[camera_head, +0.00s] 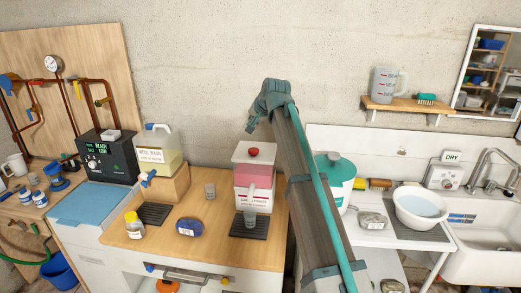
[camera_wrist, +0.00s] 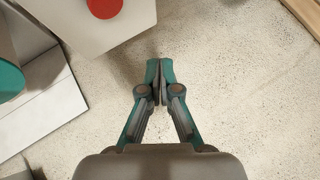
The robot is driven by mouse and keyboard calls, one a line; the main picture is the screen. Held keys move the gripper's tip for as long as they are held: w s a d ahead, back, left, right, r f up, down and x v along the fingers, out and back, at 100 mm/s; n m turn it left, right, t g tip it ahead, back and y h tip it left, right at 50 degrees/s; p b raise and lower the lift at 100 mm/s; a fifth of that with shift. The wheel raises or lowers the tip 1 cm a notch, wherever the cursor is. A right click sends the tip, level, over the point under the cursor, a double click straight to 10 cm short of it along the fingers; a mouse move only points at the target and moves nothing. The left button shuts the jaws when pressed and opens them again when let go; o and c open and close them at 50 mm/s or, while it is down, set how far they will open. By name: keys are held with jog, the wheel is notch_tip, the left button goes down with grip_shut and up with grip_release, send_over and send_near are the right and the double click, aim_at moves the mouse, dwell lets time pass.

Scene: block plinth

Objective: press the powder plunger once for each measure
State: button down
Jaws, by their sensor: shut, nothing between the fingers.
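The powder dispenser (camera_head: 253,178) stands on the wooden counter, a pink-filled box with a pale lid and a red plunger knob (camera_head: 254,152) on top. In the wrist view the red knob (camera_wrist: 104,6) is at the top edge, partly cut off, on the pale lid (camera_wrist: 75,28). My gripper (camera_wrist: 158,72) is shut and empty. Its tips show below and right of the knob in that view, apart from it. In the head view my arm rises just right of the dispenser.
A teal-lidded white container (camera_head: 335,172) stands right of my arm. A white basin (camera_head: 421,207) is at the right.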

aim_at(253, 149)
jog(key=shift+w+d+r, duration=0.2)
jog(key=shift+d+r, duration=0.15)
jog(key=shift+r, duration=0.2)
jog(key=shift+f, duration=0.15)
jog(key=shift+f+b, duration=1.9)
jog(key=shift+f, duration=2.4)
jog(key=shift+f, duration=0.2)
jog(key=shift+f, duration=0.2)
jog(key=shift+f+b, duration=0.4)
jog(key=shift+f, duration=0.65)
jog(key=shift+r, duration=0.1)
jog(key=shift+r+p, duration=0.7)
jog(key=shift+r, duration=0.65)
